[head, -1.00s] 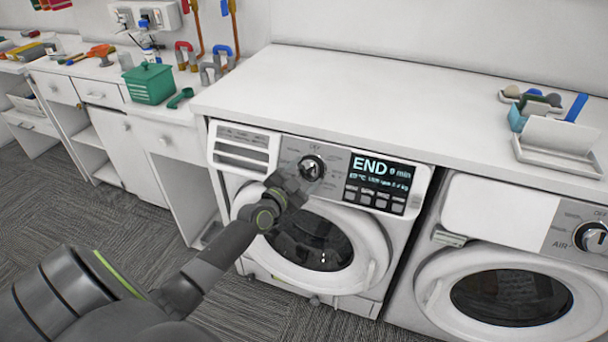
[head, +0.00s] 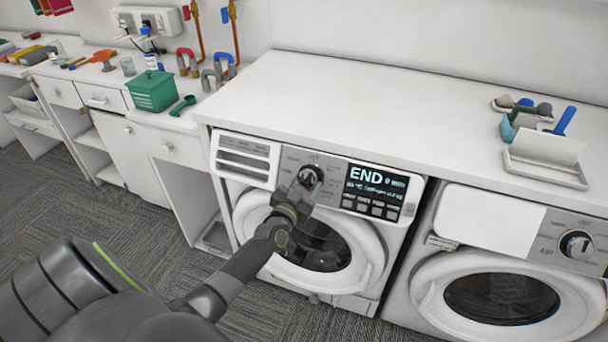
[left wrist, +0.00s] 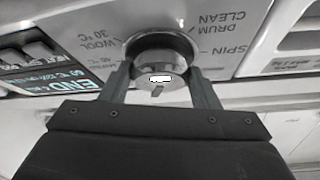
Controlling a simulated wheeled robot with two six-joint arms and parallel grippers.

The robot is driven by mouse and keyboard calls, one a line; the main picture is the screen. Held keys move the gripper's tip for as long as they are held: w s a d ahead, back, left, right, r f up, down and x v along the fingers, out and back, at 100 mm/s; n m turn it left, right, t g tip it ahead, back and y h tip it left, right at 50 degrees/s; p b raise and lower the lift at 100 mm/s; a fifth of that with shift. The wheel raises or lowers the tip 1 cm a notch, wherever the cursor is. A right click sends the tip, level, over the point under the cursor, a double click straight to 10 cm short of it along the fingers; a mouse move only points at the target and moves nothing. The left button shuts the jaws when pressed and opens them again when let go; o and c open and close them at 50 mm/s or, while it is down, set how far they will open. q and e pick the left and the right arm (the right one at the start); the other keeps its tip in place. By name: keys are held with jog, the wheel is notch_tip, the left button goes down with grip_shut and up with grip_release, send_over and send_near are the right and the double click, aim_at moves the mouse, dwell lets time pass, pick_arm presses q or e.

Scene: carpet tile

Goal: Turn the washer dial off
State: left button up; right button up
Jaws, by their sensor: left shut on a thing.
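The washer (head: 222,182) stands under the white counter, with a round dial (head: 310,173) in the middle of its control panel. My left gripper (head: 304,184) is shut on the dial, one finger on each side. The washer display (head: 376,188) reads "END". In the left wrist view, labels such as "WOOL", "DRUM CLEAN" and "SPIN" appear upside down around the dial. My right gripper is not in view.
A second machine, with its own dial (head: 577,244), stands to the right. The white counter (head: 370,100) overhangs both machines. A tray (head: 545,158) sits at its right end. A green box (head: 152,91) stands on the left cabinet. Carpet is open at the lower left.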

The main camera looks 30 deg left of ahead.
pick_arm(q)
jog(key=n+y+p, duration=0.2)
jog(key=n+p, duration=0.1)
jog(key=shift+d+r, duration=0.2)
jog(key=shift+d+f+n+g+y+p, duration=0.15)
jog(key=shift+n+g+y+p, duration=0.35)
jog(key=shift+n+y+p, duration=0.75)
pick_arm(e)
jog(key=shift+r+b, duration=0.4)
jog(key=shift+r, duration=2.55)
pick_arm(q)
jog(key=shift+f+n+h, duration=0.1)
jog(key=shift+n+h, duration=0.15)
jog(key=shift+n, duration=0.3)
jog(key=o, duration=1)
jog(key=shift+b+v, duration=0.75)
jog(key=shift+v, duration=7.9)
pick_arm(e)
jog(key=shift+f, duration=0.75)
